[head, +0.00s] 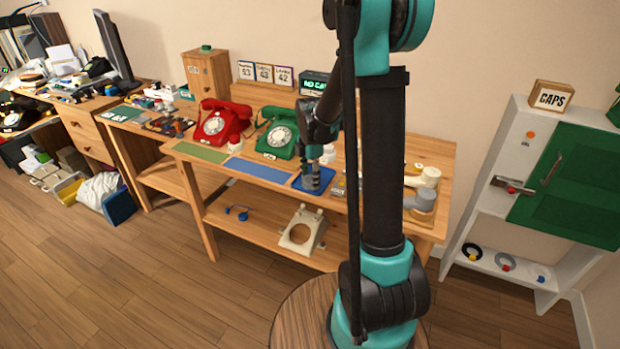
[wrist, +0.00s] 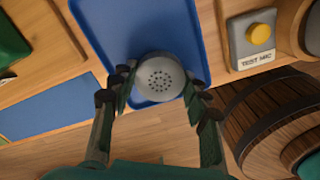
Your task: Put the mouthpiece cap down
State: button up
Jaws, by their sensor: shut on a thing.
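The mouthpiece cap (wrist: 160,78) is a round grey piece with small dark holes in its face. In the wrist view it sits between the two fingers of my gripper (wrist: 157,82), which is shut on it. It is over the near part of the blue mat (wrist: 122,30). I cannot tell whether it touches the mat. In the head view my gripper (head: 311,183) is low over the blue mat (head: 326,187) at the bench's front edge, and its fingers mostly hide the cap.
A red phone (head: 222,122) and green phone (head: 278,133) stand behind, to the left. A TEST MIC box (wrist: 252,40) with a yellow button is right of the mat. A round wooden stool (wrist: 265,115) stands near the front. A CAPS cabinet (head: 575,185) stands at right.

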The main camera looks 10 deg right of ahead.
aim_at(310, 179)
jog(key=o, duration=1.1)
notch_tip(310, 179, up, 11)
jog(key=shift+s+d+f+m+t, duration=0.7)
jog(key=shift+s+f+m, duration=0.9)
jog(key=shift+s+m, duration=2.1)
jog(key=shift+s+d+f+m+t, duration=0.7)
jog(key=shift+s+f+m, duration=0.9)
jog(key=shift+s+m, duration=2.1)
jog(key=shift+s+d+f+m+t, duration=0.7)
jog(key=shift+s+f+m, duration=0.9)
jog(key=shift+s+m, duration=2.05)
jog(key=shift+w, duration=0.1)
